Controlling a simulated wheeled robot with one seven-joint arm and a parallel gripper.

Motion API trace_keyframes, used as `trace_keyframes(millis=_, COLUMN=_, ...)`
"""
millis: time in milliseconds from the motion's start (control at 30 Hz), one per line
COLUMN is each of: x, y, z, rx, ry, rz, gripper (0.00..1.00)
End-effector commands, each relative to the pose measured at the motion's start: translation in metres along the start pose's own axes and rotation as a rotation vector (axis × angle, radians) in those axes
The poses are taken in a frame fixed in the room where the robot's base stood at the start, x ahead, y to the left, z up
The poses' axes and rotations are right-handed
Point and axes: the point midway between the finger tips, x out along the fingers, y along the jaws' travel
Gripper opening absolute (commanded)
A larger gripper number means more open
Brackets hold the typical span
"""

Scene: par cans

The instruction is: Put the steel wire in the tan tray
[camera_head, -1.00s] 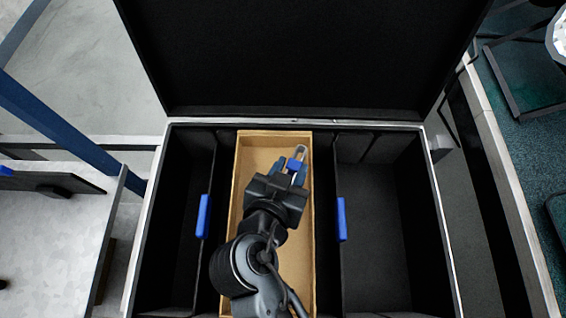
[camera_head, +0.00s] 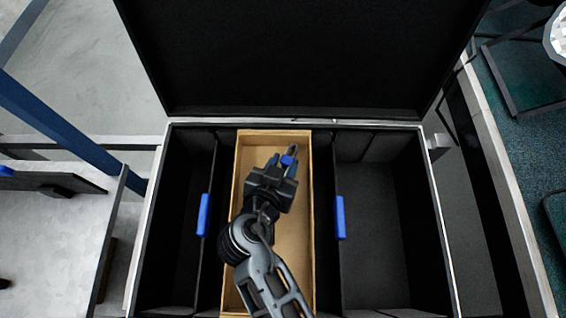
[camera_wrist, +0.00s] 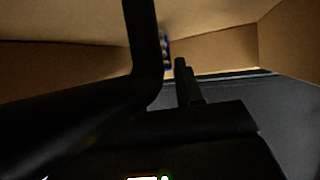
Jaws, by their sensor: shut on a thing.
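The tan tray (camera_head: 298,225) is a long open box in the middle of the black case.
The black case has empty compartments left (camera_head: 180,220) and right (camera_head: 375,220) of the tray. Blue tabs (camera_head: 204,215) and (camera_head: 340,217) stand on the dividers. The open lid (camera_head: 300,60) rises behind. The near part of the tray is bare.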

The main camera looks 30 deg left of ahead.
Motion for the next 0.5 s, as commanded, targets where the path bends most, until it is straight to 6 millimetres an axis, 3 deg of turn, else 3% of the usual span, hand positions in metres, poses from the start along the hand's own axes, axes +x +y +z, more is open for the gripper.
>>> trace_keyframes(millis=67, x=0.0017, y=0.0002, z=0.0028, rx=0.000, ry=0.000, rz=0.000, gripper=0.05)
trace_keyframes(millis=100, x=0.0012, y=0.0003, z=0.0022, rx=0.000, ry=0.000, rz=0.000, gripper=0.38)
trace_keyframes(millis=333, x=0.0009, y=0.0002, z=0.0017, rx=0.000, ry=0.000, rz=0.000, gripper=0.60)
trace_keyframes(millis=500, x=0.0008, y=0.0002, z=0.0017, rx=0.000, ry=0.000, rz=0.000, gripper=0.61)
